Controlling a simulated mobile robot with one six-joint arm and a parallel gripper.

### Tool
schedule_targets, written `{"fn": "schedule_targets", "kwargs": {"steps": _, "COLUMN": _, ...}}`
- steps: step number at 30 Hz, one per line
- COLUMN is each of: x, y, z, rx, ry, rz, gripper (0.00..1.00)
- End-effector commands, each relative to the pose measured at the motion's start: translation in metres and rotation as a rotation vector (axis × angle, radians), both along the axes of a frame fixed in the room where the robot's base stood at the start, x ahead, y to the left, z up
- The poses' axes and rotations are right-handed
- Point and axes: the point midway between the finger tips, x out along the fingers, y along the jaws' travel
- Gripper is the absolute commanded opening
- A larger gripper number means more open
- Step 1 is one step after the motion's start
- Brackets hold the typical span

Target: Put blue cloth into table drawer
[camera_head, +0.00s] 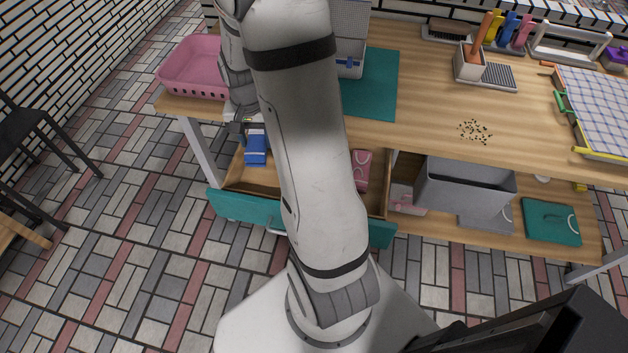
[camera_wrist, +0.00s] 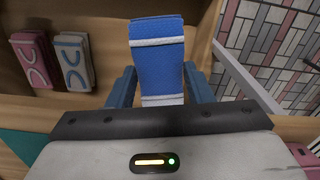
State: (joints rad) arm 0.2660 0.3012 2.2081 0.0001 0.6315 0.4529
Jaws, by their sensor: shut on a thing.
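The blue cloth (camera_head: 256,148), folded with white stripes, is at my gripper (camera_head: 243,128) over the left part of the open drawer. In the wrist view the blue cloth (camera_wrist: 157,48) stands between the two fingers of my gripper (camera_wrist: 161,85), which is shut on it. The table drawer (camera_head: 247,209) has a teal front and is pulled out below the tabletop. Its wooden inside shows in the wrist view (camera_wrist: 105,25). I cannot tell whether the cloth touches the drawer bottom. My arm hides the middle of the drawer.
A pink cloth (camera_head: 362,168) lies at the drawer's right; pink (camera_wrist: 33,60) and white-blue (camera_wrist: 73,62) cloths show in the wrist view. A pink basket (camera_head: 193,66) stands on the table's left end. A grey bin (camera_head: 465,188) stands on the lower shelf.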

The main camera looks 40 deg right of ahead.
Motion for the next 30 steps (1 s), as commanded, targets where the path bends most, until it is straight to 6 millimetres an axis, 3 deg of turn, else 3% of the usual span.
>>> {"fn": "schedule_targets", "kwargs": {"steps": 1, "x": -0.007, "y": -0.007, "z": -0.011, "rx": 0.0, "ry": -0.002, "rz": -0.055, "gripper": 0.25}}
{"fn": "schedule_targets", "kwargs": {"steps": 9, "x": -0.025, "y": -0.02, "z": -0.019, "rx": 0.001, "ry": 0.003, "rz": -0.189, "gripper": 0.25}}
{"fn": "schedule_targets", "kwargs": {"steps": 16, "x": -0.025, "y": -0.02, "z": -0.06, "rx": 0.001, "ry": 0.006, "rz": -0.191, "gripper": 0.25}}
{"fn": "schedule_targets", "kwargs": {"steps": 30, "x": -0.025, "y": -0.02, "z": -0.109, "rx": 0.001, "ry": 0.002, "rz": -0.189, "gripper": 0.25}}
